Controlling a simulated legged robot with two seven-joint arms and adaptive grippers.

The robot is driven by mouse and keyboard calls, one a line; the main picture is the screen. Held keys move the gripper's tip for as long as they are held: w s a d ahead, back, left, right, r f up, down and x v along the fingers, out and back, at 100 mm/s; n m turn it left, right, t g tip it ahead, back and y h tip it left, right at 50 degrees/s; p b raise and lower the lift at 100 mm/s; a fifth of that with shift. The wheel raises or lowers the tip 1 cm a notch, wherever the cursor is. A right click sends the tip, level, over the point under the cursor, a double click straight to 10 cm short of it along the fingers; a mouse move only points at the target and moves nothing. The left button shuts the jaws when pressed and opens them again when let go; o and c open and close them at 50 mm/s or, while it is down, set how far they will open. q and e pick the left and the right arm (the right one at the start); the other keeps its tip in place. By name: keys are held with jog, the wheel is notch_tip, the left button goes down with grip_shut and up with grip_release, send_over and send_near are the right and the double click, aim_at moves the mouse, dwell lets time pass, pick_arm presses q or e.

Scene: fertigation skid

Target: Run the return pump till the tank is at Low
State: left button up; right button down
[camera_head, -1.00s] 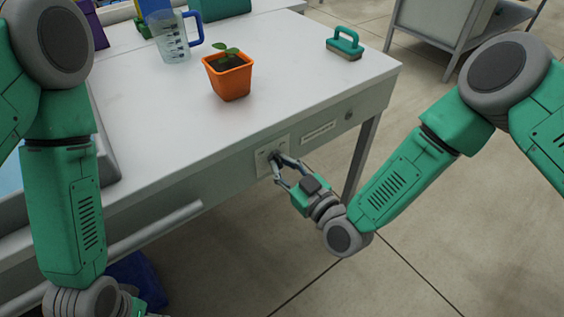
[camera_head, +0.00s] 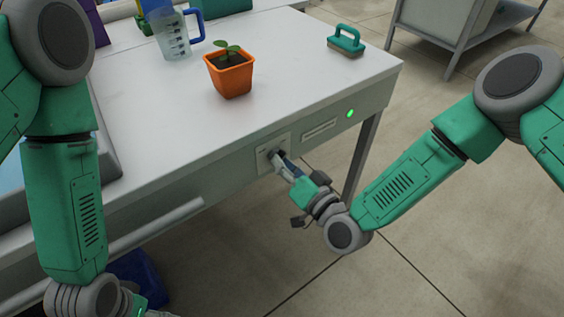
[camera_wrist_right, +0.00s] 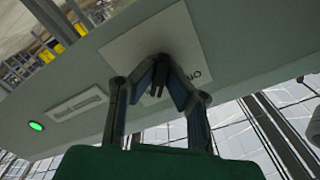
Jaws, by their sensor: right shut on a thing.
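My right gripper (camera_head: 279,158) is shut on a dark switch knob at the light switch plate (camera_head: 263,158) on the bench's front panel. In the right wrist view, its fingertips (camera_wrist_right: 158,75) meet over the knob and mostly hide it. Partly covered lettering shows on the plate (camera_wrist_right: 135,45). A round lamp (camera_head: 350,113) right of the plate glows green, and it also shows in the right wrist view (camera_wrist_right: 36,126). My left gripper (camera_head: 138,303) is at the bottom left edge, with its fingers out of sight. No tank level mark is readable.
The bench top (camera_head: 300,70) holds an orange pot with a seedling (camera_head: 231,78), a measuring jug (camera_head: 173,38) and a green-handled brush (camera_head: 345,43). A grey-rimmed basin with a blue interior lies at left, partly behind my left arm. A rail (camera_head: 155,228) runs along the front.

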jog(key=shift+w+d+m, duration=0.1)
jog(key=shift+w+m, duration=0.05)
jog(key=shift+m, duration=0.45)
jog(key=c, duration=1.6)
grip_release()
jog(key=v, duration=1.2)
jog(key=shift+f, duration=0.1)
